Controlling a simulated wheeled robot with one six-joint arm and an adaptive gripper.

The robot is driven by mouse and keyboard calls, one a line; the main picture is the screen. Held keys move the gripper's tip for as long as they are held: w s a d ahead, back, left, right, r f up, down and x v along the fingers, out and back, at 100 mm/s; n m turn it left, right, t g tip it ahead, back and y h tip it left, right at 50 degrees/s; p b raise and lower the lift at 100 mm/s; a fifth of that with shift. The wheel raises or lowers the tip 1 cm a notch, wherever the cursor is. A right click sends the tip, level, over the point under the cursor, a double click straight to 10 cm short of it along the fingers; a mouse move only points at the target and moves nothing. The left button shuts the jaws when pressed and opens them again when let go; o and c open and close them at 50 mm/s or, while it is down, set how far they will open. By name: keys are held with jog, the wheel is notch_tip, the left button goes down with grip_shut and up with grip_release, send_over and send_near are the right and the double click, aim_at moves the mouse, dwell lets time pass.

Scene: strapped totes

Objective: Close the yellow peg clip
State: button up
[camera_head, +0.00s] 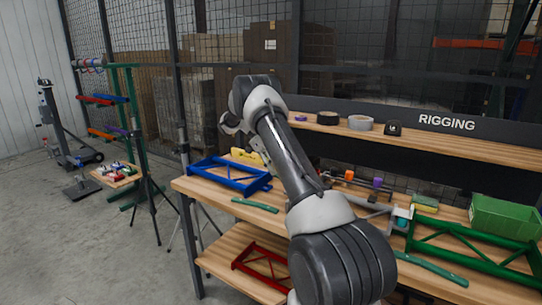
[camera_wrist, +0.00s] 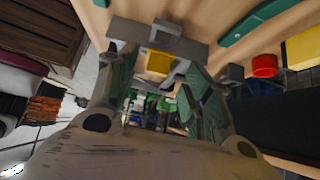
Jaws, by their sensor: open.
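In the wrist view, a yellow block-like piece (camera_wrist: 159,62), which looks like the yellow peg clip, sits in a grey bracket (camera_wrist: 158,38) on the wooden bench. My gripper (camera_wrist: 162,80) is open, with its green-padded fingers either side of my line of sight to the yellow piece. I cannot tell whether they touch it, or whether the clip stands open. In the head view my arm reaches over the bench and hides this clip. My gripper (camera_head: 262,155) is partly hidden there behind my arm.
A red peg (camera_wrist: 265,66) and a larger yellow object (camera_wrist: 303,50) are right of the clip. In the head view, a blue frame (camera_head: 230,177) lies left, an orange peg (camera_head: 349,175) and purple peg (camera_head: 377,183) right. A green frame (camera_head: 470,246) and green bin (camera_head: 505,218) are far right.

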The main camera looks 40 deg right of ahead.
jog(key=v, duration=0.7)
jog(key=shift+w+r, duration=0.25)
jog(key=shift+a, duration=0.15)
